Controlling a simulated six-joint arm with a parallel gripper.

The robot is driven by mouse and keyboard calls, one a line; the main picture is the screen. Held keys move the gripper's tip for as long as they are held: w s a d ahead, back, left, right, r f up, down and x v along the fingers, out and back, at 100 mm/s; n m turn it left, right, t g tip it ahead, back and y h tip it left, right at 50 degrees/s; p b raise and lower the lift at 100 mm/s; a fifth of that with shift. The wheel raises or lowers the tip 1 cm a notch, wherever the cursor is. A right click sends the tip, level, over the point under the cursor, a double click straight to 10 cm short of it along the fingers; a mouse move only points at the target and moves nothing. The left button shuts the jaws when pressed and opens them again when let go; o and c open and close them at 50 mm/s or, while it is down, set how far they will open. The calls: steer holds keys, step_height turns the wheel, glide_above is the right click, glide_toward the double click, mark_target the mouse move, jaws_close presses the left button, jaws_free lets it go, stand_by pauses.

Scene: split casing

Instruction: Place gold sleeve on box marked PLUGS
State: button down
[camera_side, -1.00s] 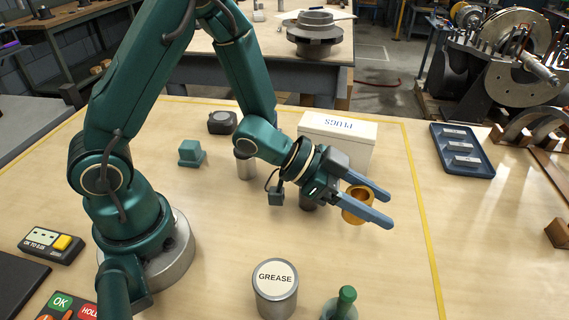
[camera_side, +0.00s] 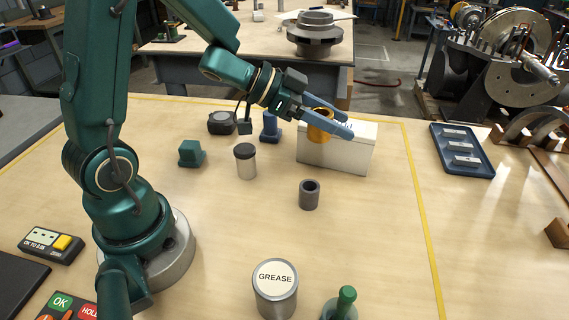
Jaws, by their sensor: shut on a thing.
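The gold sleeve (camera_side: 319,127) is held between the two blue-grey fingers of my gripper (camera_side: 335,117), which is shut on it. The white box (camera_side: 335,154) stands behind and below the fingers. The sleeve and fingers overlap the left part of the box's top in the picture and hide its PLUGS lettering. I cannot tell whether the sleeve touches the box top.
A dark grey sleeve (camera_side: 309,195) stands in front of the box. A lidded cylinder (camera_side: 245,161), a blue part (camera_side: 270,127) and a teal block (camera_side: 191,154) stand to its left. The GREASE tin (camera_side: 275,288) is at the front. A blue tray (camera_side: 462,151) lies right.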

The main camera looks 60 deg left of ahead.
steer(key=w+a+r+n+t+y, duration=0.1)
steer(key=w+a+r+n+y, duration=0.1)
steer(key=a+r, duration=0.35)
steer(key=w+a+r+n+t+y, duration=0.1)
steer(key=a+r+n+y, duration=0.15)
steer(key=a, duration=0.65)
glide_above(349, 121)
step_height(349, 121, down, 6)
steer(key=shift+f, duration=2.15)
steer(key=shift+f, duration=0.1)
steer(key=shift+c, duration=1.3)
jaws_free()
